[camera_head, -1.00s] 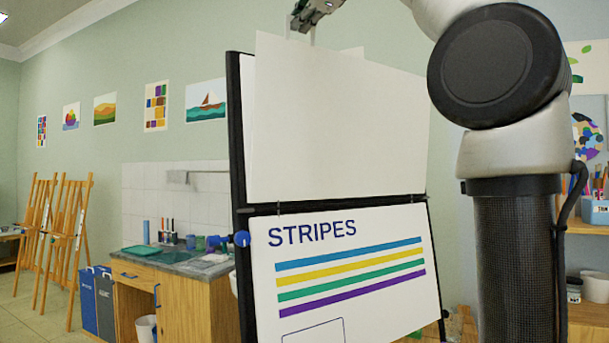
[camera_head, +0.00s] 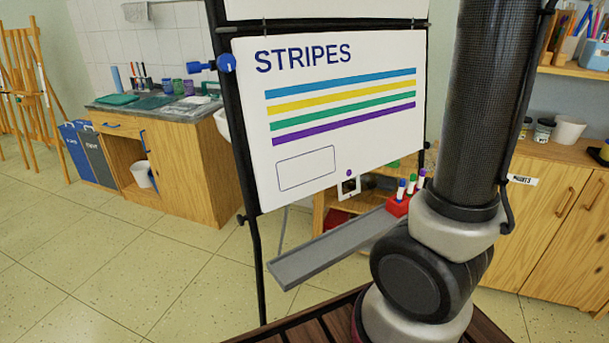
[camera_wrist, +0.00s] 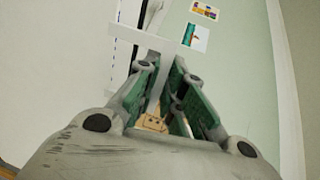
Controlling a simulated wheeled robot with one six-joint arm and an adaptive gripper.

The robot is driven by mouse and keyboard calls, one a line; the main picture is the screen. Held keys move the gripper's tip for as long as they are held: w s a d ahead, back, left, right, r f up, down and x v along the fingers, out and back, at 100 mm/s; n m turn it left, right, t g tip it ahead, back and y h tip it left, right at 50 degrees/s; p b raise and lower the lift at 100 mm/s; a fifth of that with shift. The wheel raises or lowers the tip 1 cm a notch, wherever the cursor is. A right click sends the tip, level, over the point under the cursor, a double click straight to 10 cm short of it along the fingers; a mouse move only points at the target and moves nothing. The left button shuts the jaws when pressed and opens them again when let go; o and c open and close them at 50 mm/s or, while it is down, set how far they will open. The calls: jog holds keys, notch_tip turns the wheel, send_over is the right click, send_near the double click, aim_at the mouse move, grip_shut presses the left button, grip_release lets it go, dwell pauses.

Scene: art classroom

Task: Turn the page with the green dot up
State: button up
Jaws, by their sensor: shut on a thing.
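The flip chart's STRIPES page (camera_head: 340,130) faces me in the head view. It has blue, yellow, green and purple stripes, an empty outlined box and a purple dot (camera_head: 349,172) near its bottom edge. Above the ring line, the lower part of a blank white page (camera_head: 320,8) shows; its top is out of frame. In the wrist view my gripper (camera_wrist: 168,95) is shut on a page's edge or tab, with a pale surface (camera_wrist: 60,70) filling the left side. Exactly how the page sits between the pads is unclear. No green dot shows.
A grey tray (camera_head: 325,245) juts out below the chart, with a red holder of markers (camera_head: 398,206) at its right end. A blue knob (camera_head: 226,63) sticks out at the chart's left. A wooden sink cabinet (camera_head: 180,165) stands left; open floor lies between.

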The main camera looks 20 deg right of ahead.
jog(key=shift+r+x, duration=0.15)
jog(key=shift+x, duration=2.2)
jog(key=shift+r+x, duration=0.15)
jog(key=shift+x, duration=2.15)
grip_shut()
jog(key=shift+w, duration=0.1)
jog(key=o, duration=0.6)
grip_release()
jog(key=shift+w+d, duration=0.1)
jog(key=shift+o, duration=0.2)
jog(key=shift+f, duration=0.1)
jog(key=v, duration=1.2)
